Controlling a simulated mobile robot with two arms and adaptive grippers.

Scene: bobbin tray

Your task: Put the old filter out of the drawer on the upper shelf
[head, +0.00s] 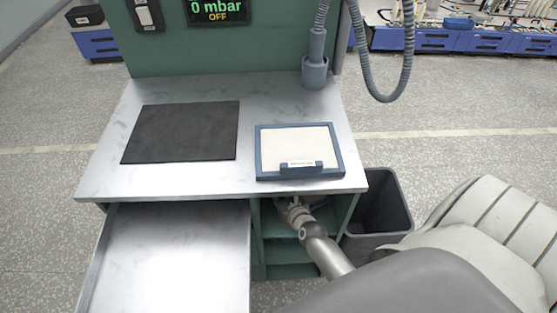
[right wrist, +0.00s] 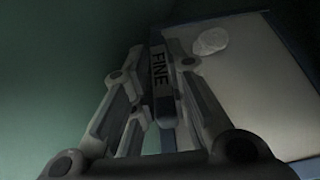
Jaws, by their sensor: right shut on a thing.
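My right gripper (head: 290,207) reaches into the upper shelf (head: 328,216) under the right half of the bench. In the right wrist view the right gripper (right wrist: 162,88) is shut on the blue handle, marked FINE, of a framed filter (right wrist: 235,75). Its pale pad has a round grey spot. In the head view only a bit of blue shows in the shelf; the bench top hides the rest. I cannot tell whether the filter rests on the shelf board. The drawer (head: 175,265) is pulled out and its visible floor is empty. My left gripper is not in view.
Another blue-framed filter (head: 299,147) with a clean pale pad lies on the bench top, right of a black mat (head: 182,131). A grey bin (head: 377,215) stands right of the shelves, near a pale chair (head: 485,230). A hose (head: 380,90) hangs above.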

